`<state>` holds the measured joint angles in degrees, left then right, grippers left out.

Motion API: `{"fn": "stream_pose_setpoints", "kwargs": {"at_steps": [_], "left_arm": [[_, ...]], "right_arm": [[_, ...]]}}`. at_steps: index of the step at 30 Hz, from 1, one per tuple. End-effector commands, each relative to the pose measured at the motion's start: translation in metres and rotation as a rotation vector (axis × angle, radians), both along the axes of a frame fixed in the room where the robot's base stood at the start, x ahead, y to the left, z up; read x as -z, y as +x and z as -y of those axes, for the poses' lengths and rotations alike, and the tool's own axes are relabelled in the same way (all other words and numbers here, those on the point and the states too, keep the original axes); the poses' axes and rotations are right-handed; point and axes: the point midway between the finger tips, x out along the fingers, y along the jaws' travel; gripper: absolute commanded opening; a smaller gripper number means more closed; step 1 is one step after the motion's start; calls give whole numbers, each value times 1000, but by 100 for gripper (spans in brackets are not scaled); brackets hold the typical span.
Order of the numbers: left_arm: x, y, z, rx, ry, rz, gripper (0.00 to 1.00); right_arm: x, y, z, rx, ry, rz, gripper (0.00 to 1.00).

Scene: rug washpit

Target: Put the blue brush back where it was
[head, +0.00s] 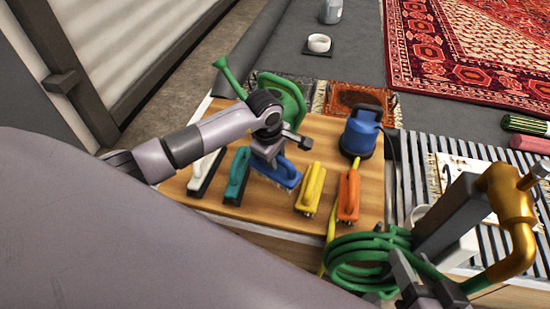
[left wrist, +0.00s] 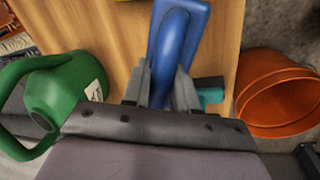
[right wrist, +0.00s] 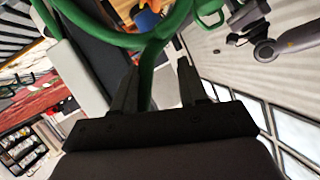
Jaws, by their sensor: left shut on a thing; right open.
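The blue brush (head: 287,177) is on or just above the wooden table top (head: 262,220), between the teal brush (head: 237,175) and the yellow brush (head: 311,187). My left gripper (head: 277,160) is shut on its handle from above. The left wrist view shows the blue brush (left wrist: 180,35) between the two fingers (left wrist: 160,88). I cannot tell whether its underside touches the wood. My right gripper (head: 424,288) is open and empty at the lower right, close to the coiled green hose (head: 350,260). Its open fingers also show in the right wrist view (right wrist: 158,85).
A white brush (head: 207,172) and an orange brush (head: 348,195) stand in the same row. A green watering can (head: 290,92) and a blue pump (head: 360,132) stand behind. A brass tap (head: 510,195) rises at right. The left wrist view shows an orange pot (left wrist: 275,95).

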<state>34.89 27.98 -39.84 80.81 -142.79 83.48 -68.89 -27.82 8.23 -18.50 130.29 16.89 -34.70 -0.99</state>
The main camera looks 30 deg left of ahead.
Motion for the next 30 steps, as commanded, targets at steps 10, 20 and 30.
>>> {"fn": "stream_pose_setpoints", "kwargs": {"at_steps": [10,20,30], "left_arm": [[4,1,-1,0,2,3,0],[10,1,-1,-1,0,2,0],[10,0,0,-1,1,1,53]], "right_arm": [[2,-1,-2,-4,15,-1,43],[-2,2,-10,-21,50,5,43],[-4,3,-9,-19,50,10,43]]}}
